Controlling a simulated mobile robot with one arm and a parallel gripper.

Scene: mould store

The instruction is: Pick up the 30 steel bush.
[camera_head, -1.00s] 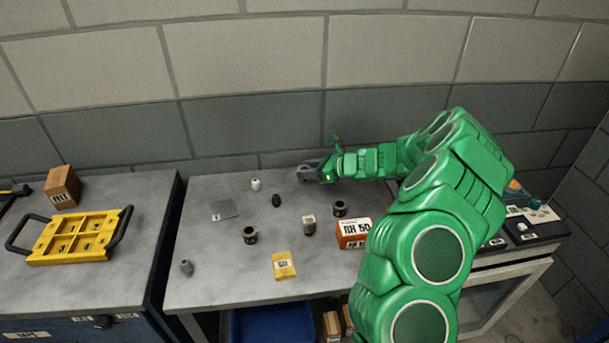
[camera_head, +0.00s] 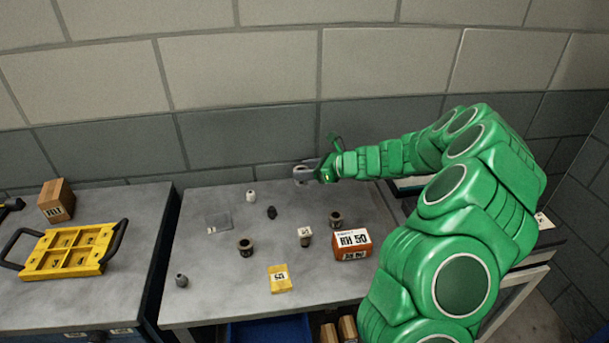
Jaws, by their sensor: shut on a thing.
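My gripper (camera_head: 312,171) is at the back of the grey table, reaching in from the right. It is shut on a light grey ring-like piece, which looks like a steel bush (camera_head: 300,175). The piece shows against the wall just above the table's back edge, and the fingers hide part of it. No number can be read on it. Other bush-like pieces stand on the table: a dark one with a pale rim (camera_head: 245,248), a similar one (camera_head: 336,220) and a labelled one (camera_head: 305,237).
An orange labelled box (camera_head: 352,245), a yellow labelled block (camera_head: 280,279), a white piece (camera_head: 251,196), a small dark piece (camera_head: 272,212) and a grey piece (camera_head: 181,281) stand on the table. A yellow tray (camera_head: 68,266) and brown box (camera_head: 56,201) are on the left bench. The wall is close behind.

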